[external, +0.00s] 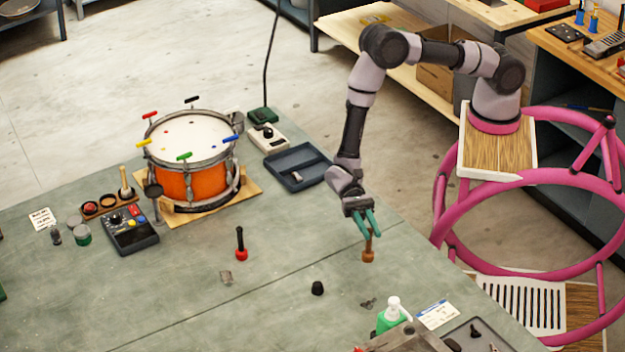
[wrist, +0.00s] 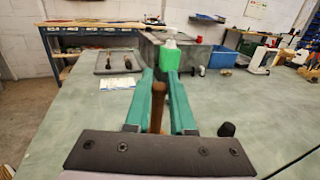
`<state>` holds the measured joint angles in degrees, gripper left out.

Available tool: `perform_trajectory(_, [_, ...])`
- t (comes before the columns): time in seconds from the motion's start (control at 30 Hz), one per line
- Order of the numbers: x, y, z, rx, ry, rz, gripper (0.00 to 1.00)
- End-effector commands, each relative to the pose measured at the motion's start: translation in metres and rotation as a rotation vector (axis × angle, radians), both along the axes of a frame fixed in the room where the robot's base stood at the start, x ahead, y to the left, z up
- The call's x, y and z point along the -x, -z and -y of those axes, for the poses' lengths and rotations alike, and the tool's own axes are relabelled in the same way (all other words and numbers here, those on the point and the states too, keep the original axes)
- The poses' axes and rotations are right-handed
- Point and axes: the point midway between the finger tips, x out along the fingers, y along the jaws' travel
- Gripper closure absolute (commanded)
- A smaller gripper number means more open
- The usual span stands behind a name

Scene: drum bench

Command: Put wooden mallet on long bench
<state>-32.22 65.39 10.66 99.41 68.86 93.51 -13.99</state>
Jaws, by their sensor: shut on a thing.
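The wooden mallet (external: 368,255) is upright, brown, with its head down and its handle up. My gripper (external: 371,228) has its green fingers closed around the handle. The mallet handle also shows between the fingers (wrist: 157,105) in the wrist view, where its lower part is hidden. The mallet head is at or just above the green-grey bench top (external: 290,232); I cannot tell if it touches. A pale wooden bench (external: 345,30) stands behind my arm. The pictures do not make clear which one is the long bench.
An orange drum (external: 190,182) stands at the left on a wooden board. A red-based tool (external: 240,246), a black knob (external: 317,288) and a green bottle (external: 390,315) stand around the mallet. A dark tray (external: 297,167) lies behind. Clear bench top lies left of the mallet.

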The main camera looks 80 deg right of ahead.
Motion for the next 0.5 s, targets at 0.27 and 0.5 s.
perform_trajectory(0.27, [0.000,0.030,0.000,0.000,-0.001,0.000,1.00])
perform_trajectory(0.5, [0.000,0.031,0.000,0.000,0.000,-0.001,1.00])
